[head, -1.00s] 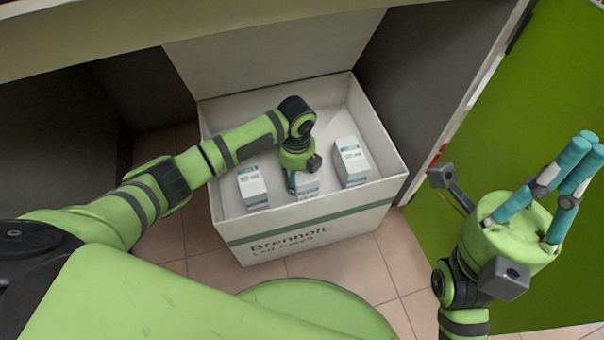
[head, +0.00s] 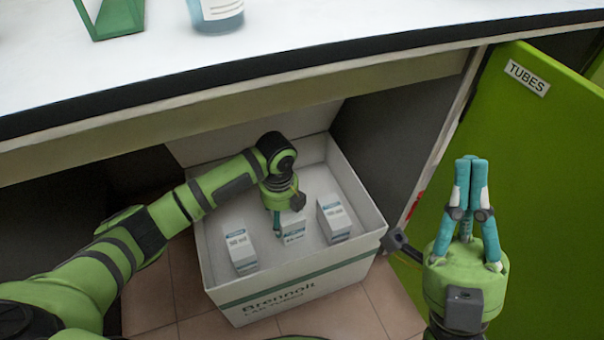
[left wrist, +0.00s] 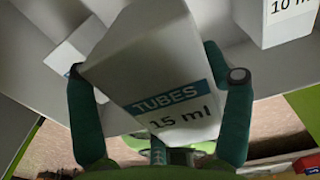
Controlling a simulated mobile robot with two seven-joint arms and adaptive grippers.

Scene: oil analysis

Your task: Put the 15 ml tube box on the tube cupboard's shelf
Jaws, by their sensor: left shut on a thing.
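The 15 ml tube box (left wrist: 165,85), white with a blue "TUBES" band, sits between the fingers of my left gripper (left wrist: 160,105) in the left wrist view. In the head view my left gripper (head: 284,222) reaches down into the large open carton and is shut on this box (head: 293,230), the middle of three. Whether the box is clear of the carton floor I cannot tell. My right gripper (head: 472,160) points up at the right, empty, fingertips together. The tube cupboard's green door (head: 525,130) bears a "TUBES" sign; its shelf is not in view.
The white carton (head: 300,283) stands on the tiled floor under the counter (head: 300,45). Two other tube boxes stand in it, left (head: 240,252) and right (head: 333,220) of the held one. A blue container (head: 216,12) and a green stand (head: 110,18) are on the counter.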

